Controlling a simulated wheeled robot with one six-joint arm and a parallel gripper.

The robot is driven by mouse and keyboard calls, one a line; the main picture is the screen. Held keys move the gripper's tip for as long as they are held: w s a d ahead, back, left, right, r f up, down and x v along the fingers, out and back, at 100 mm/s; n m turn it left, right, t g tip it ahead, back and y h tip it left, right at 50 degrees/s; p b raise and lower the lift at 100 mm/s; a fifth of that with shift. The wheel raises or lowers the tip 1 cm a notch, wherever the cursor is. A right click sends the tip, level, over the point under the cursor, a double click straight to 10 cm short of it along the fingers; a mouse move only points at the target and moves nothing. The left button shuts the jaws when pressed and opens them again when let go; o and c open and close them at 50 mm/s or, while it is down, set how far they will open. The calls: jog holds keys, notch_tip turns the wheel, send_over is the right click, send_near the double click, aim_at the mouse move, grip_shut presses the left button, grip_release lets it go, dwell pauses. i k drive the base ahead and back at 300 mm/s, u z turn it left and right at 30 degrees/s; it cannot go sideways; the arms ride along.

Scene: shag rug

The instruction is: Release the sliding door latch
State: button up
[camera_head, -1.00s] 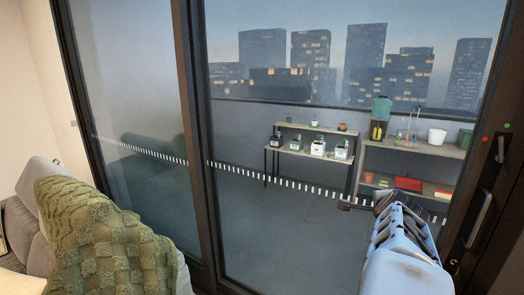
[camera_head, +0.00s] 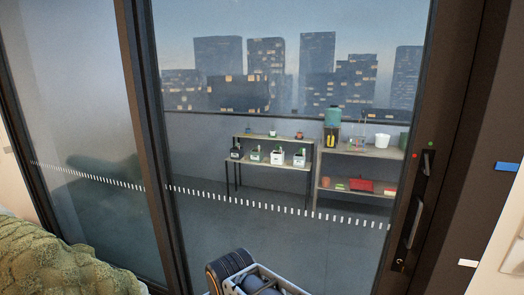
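The sliding glass door has a dark frame, and its right stile carries the latch hardware. A small dark latch lever (camera_head: 427,163) sits in a recess high on the stile, with a red dot and a green dot beside it. Below it is a long grey pull handle (camera_head: 413,222), with a small lock fitting (camera_head: 399,264) near its lower end. Part of my arm shows at the bottom centre, well below and left of the latch and apart from it. My gripper's fingers are not visible.
A green knitted throw (camera_head: 60,262) lies over furniture at lower left. Behind the glass stand a low bench (camera_head: 270,138) with several pots and a shelf (camera_head: 365,152). A blue marker (camera_head: 507,167) and a white marker (camera_head: 468,263) are on the right frame.

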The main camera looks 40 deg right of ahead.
aim_at(426, 169)
jog(key=u, duration=1.15)
jog(key=k, duration=1.05)
jog(key=z, duration=1.1)
